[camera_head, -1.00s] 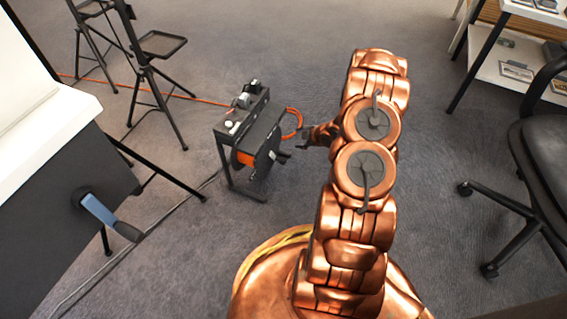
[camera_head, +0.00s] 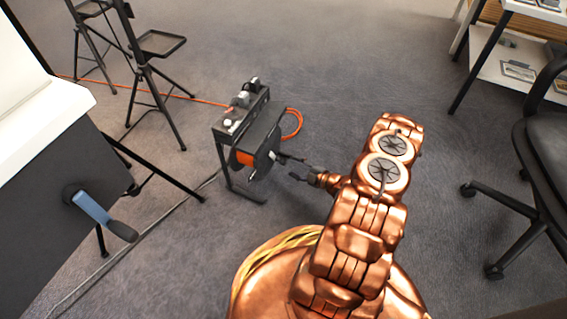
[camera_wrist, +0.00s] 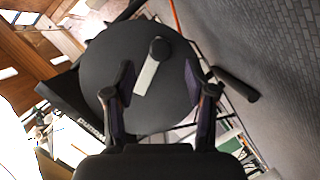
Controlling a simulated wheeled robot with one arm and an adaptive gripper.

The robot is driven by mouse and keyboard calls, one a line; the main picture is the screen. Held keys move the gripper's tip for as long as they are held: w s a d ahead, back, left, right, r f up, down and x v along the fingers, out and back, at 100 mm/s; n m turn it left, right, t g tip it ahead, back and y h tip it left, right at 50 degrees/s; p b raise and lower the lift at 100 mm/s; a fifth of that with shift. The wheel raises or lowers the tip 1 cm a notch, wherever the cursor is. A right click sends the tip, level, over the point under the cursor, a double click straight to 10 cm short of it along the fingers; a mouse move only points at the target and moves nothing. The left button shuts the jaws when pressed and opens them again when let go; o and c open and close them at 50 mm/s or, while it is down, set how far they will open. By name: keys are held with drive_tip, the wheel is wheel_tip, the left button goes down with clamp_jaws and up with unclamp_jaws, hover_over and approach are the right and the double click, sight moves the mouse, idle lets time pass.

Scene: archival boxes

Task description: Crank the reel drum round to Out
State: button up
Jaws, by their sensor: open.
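The reel drum (camera_head: 268,153), wound with orange cable (camera_head: 243,158), sits in a dark stand on the carpet. In the wrist view its dark round face (camera_wrist: 105,65) fills the middle. A pale crank arm (camera_wrist: 146,78) with a black knob (camera_wrist: 158,48) at its upper end lies across that face. My gripper (camera_head: 299,172) is just right of the drum in the head view, apart from its face. In the wrist view my gripper (camera_wrist: 159,72) is open and empty, a finger on each side of the crank arm. I cannot read any Out mark.
A blue-armed crank (camera_head: 95,207) is on a dark panel at left. Tripod stands (camera_head: 150,70) are behind left, with an orange cable (camera_head: 200,98) on the floor. An office chair (camera_head: 535,165) and a table are at right. Carpet between chair and reel is clear.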

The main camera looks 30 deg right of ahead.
sight(284, 162)
drive_tip(key=b+x, duration=0.1)
drive_tip(key=x, duration=0.1)
drive_tip(key=b+x, duration=0.1)
drive_tip(key=x, duration=0.1)
drive_tip(key=shift+w+a+f, duration=0.15)
drive_tip(key=shift+w+f, duration=0.15)
drive_tip(key=shift+b+x, duration=0.4)
drive_tip(key=shift+x, duration=0.55)
drive_tip(key=shift+r, duration=0.15)
drive_tip(key=shift+c, duration=0.2)
clamp_jaws()
